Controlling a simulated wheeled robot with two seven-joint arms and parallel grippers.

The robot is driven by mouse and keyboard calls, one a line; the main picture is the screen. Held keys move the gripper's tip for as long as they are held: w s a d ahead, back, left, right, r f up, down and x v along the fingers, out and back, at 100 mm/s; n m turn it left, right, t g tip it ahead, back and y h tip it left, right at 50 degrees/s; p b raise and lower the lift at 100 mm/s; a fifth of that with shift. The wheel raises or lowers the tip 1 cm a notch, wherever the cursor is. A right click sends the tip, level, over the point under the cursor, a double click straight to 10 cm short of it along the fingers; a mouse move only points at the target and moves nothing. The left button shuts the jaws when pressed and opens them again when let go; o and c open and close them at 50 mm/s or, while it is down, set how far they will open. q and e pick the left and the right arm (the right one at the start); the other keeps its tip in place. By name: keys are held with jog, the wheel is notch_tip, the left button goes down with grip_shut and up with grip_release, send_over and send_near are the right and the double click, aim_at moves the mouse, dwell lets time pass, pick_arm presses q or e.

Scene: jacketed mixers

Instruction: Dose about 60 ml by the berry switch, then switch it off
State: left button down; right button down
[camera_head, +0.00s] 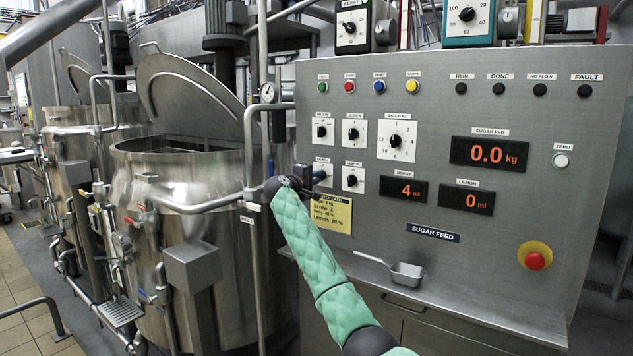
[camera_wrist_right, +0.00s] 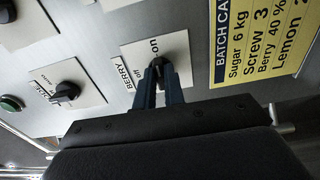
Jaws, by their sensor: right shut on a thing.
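In the wrist view, the berry switch (camera_wrist_right: 163,62) has a dark knob on a white plate marked BERRY, off and on. My right gripper (camera_wrist_right: 160,78) is shut on this knob, with a blue finger on each side; the fingers hide part of it, so I cannot tell its exact setting. In the head view my right gripper (camera_head: 304,180) is at the panel, beside the switch. The berry display (camera_head: 404,190) reads 4 ml. My left gripper is not in view.
The lemon switch (camera_head: 352,180) is just right of the berry switch, and the lemon display (camera_head: 466,197) reads 0 ml. A yellow batch card (camera_head: 331,213) is below. A steel mixer (camera_head: 185,190) stands left.

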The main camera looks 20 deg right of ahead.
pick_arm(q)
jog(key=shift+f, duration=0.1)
pick_arm(e)
jog(key=shift+f, duration=0.25)
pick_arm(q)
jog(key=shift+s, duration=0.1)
pick_arm(e)
jog(key=c, duration=1.5)
grip_release()
jog(key=shift+r, duration=0.15)
